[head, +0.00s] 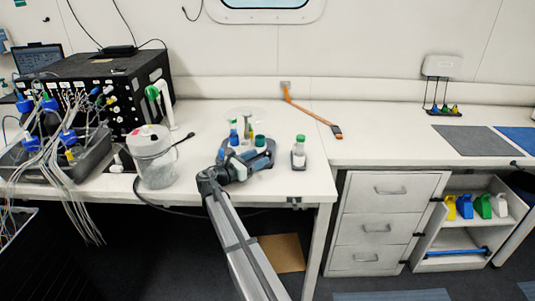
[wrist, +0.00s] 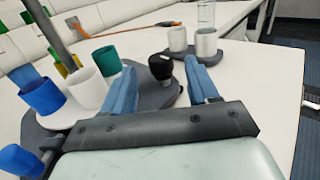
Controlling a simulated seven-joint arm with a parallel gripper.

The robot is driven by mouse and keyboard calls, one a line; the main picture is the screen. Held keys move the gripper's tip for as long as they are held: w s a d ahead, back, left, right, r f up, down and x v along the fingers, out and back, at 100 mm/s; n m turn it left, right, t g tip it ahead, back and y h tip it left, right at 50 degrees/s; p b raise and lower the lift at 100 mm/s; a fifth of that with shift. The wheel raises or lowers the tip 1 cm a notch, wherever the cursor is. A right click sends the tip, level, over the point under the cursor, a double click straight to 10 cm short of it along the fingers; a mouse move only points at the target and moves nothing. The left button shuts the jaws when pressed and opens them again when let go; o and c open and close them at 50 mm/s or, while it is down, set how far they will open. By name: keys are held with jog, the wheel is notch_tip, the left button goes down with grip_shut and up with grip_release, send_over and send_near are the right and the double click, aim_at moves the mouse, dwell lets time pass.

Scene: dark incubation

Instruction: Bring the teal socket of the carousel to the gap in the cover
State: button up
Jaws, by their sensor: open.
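The carousel shows in the wrist view with a teal socket (wrist: 107,60), a white socket (wrist: 86,88) and a blue socket (wrist: 42,95) standing on it. The teal socket also shows in the head view (head: 260,141). My gripper (wrist: 160,70) is open, its blue fingers apart. A black knob (wrist: 160,65) on a dark grey base (wrist: 171,96) appears between or just beyond the fingertips; contact cannot be told. The teal socket is left of the left finger. A pale disc (head: 243,112), perhaps the cover, is above the carousel; its gap cannot be made out.
A green-capped bottle (head: 298,151) stands right of the carousel. A white bucket (head: 154,158) stands to its left. A grey stand with two pale cups (wrist: 206,44) is beyond my right finger. An orange strap (head: 312,112) lies behind.

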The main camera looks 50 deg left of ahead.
aim_at(264, 155)
jog(key=shift+w+d, duration=0.15)
jog(key=shift+w, duration=2.6)
jog(key=c, duration=0.9)
